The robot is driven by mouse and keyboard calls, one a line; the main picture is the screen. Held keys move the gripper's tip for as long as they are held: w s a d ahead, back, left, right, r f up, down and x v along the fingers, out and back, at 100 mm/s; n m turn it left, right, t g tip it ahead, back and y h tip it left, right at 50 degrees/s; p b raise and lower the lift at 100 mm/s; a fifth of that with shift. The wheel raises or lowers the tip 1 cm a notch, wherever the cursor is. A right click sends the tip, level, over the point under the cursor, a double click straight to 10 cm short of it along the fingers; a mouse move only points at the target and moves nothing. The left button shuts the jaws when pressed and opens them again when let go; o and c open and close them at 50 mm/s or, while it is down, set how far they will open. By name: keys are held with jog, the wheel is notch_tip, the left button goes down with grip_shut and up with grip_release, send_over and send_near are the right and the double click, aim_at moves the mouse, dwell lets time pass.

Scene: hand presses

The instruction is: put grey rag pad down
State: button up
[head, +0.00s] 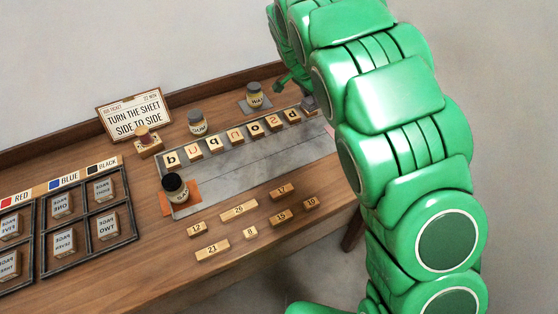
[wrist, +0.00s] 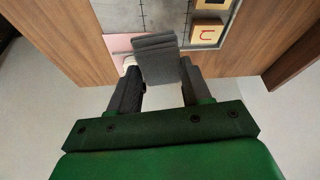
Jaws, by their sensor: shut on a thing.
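The grey rag pad (wrist: 157,58) is a dark grey block with layered edges, held between the two dark fingers of my gripper (wrist: 158,72) in the wrist view. The pad shows over the edge of the metal plate (wrist: 165,15) and a pink patch (wrist: 116,42); I cannot tell whether it touches them. In the head view a small grey piece (head: 309,104), probably the pad, shows at the right end of the letter row, partly hidden by my green arm.
Letter blocks (head: 230,136) stand in a row on the plate (head: 240,165). Jars, one on an orange pad (head: 192,204), a sign (head: 135,115) and sorting trays (head: 105,245) surround it. Number blocks (head: 238,210) lie in front. Bare wood (head: 130,290) is free at the front.

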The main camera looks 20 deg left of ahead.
jog(key=s+m, duration=0.2)
jog(key=s, duration=2.8)
jog(key=shift+h, duration=0.3)
jog(key=w+a+f, duration=0.2)
jog(key=w, duration=0.1)
jog(key=w+a+f, duration=0.2)
jog(key=w+f, duration=0.1)
jog(key=w, duration=0.1)
jog(key=w+a+f, duration=0.2)
jog(key=w+f, duration=0.1)
jog(key=shift+w, duration=0.3)
jog(key=shift+w+a+f, duration=0.4)
jog(key=shift+w+f, duration=0.05)
jog(key=shift+f, duration=0.05)
jog(key=shift+w+a+f, duration=0.1)
jog(key=shift+w+f, duration=0.1)
jog(key=shift+f, duration=1.6)
jog(key=shift+f, duration=0.1)
